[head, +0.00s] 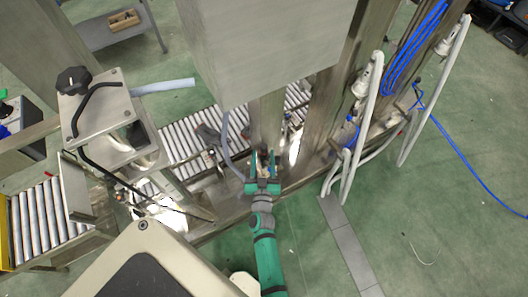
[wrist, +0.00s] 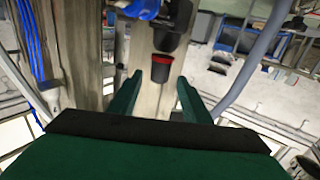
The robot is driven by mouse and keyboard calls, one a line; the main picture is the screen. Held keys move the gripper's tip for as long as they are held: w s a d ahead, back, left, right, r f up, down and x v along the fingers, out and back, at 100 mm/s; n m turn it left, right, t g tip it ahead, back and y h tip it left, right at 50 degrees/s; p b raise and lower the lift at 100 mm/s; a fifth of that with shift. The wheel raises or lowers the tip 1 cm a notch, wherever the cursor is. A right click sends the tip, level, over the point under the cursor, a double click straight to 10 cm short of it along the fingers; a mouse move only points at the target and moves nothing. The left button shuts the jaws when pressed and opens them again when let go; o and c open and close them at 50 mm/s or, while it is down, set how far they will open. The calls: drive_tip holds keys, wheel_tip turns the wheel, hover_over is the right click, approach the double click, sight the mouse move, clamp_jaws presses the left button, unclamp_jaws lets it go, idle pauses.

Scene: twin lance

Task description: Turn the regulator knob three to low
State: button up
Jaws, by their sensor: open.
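My gripper (head: 262,164) is open, in front of a metal post on the conveyor frame in the head view. In the wrist view its two green fingers (wrist: 158,98) are spread apart. A dark cylindrical part with a red ring (wrist: 161,68) shows between and beyond the fingertips, against the post. It looks like a regulator knob, but I cannot read a number or setting on it. A blue part (wrist: 137,8) sits above it at the top edge. No contact between the fingers and the dark part can be seen. In the head view the gripper hides most of this spot.
A roller conveyor (head: 185,137) runs behind the post (head: 266,122). A large grey metal box (head: 268,50) overhangs it. White pipes (head: 368,125) and blue hoses (head: 415,45) stand to the right. A black star knob (head: 73,80) is at left. Green floor (head: 430,220) is open at lower right.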

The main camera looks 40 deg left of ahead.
sight(264, 148)
drive_tip(key=shift+x, duration=1.3)
drive_tip(key=c, duration=1)
drive_tip(key=shift+c, duration=0.2)
